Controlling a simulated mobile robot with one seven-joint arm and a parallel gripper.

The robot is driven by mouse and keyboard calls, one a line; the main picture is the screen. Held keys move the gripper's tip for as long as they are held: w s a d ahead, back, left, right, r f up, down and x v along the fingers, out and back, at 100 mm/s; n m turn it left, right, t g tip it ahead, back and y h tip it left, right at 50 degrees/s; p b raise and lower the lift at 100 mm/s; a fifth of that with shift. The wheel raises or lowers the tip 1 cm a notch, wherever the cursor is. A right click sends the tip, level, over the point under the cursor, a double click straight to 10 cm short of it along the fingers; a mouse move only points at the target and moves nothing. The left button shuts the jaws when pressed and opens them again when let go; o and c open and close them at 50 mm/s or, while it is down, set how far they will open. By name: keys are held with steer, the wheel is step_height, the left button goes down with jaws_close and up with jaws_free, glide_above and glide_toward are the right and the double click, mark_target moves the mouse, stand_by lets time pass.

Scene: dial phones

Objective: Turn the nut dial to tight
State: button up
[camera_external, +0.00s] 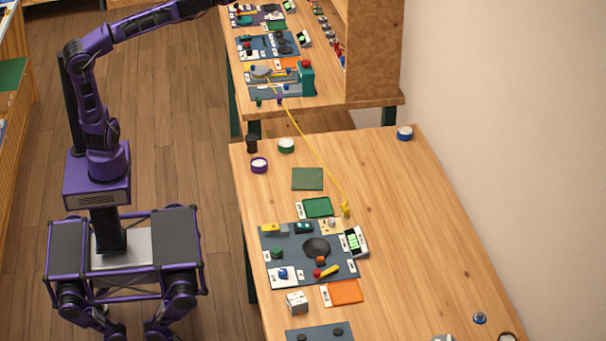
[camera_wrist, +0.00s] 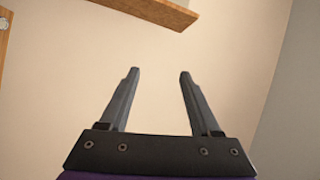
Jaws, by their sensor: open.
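I cannot tell for sure which part is the nut dial. A round black disc (camera_external: 317,247) lies on a dark mat (camera_external: 344,279) on the near table, with several small coloured parts around it. Another dark mat (camera_external: 247,45) on the far table carries small dark round parts (camera_external: 285,49); they are too small to read. My gripper (camera_wrist: 159,74) is open and empty in the wrist view, with only a plain wall behind its fingers. In the external view my arm reaches to the top edge, near the far table, and its end is cut off.
A grey device with a green screen (camera_external: 354,241) stands beside the near mat. A yellow cord (camera_external: 311,147) runs between the tables. The right side of the near table (camera_external: 430,230) is mostly clear.

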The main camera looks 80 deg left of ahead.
step_height(320, 180, up, 20)
steer(key=w+f+m+t+h+p, duration=0.1)
steer(key=w+m+t+h, duration=0.1)
steer(key=m+t+h, duration=0.3)
steer(key=w+d+f+n+h+p, duration=0.2)
steer(key=w+d+f+n+h, duration=0.55)
steer(key=n, duration=1.35)
steer(key=w+d+f+n+g+y, duration=0.1)
steer(key=w+d+f+n, duration=0.3)
steer(key=f, duration=0.2)
steer(key=w+d+f+n+g+y, duration=0.1)
steer(key=w+d+f+n+y, duration=0.15)
steer(key=d+f+n, duration=0.35)
steer(key=n+g+h+p, duration=0.25)
steer(key=n+g, duration=0.75)
steer(key=g, duration=0.7)
glide_above(283, 274)
steer(key=s+a, duration=0.5)
steer(key=a, duration=0.1)
step_height(283, 274, down, 50)
steer(key=shift+h, duration=0.25)
steer(key=x, duration=1.5)
steer(key=shift+w+d+b, duration=0.25)
steer(key=shift+d+b, duration=0.05)
steer(key=shift+b, duration=0.05)
steer(key=shift+w+d+f, duration=0.2)
steer(key=shift+f, duration=0.35)
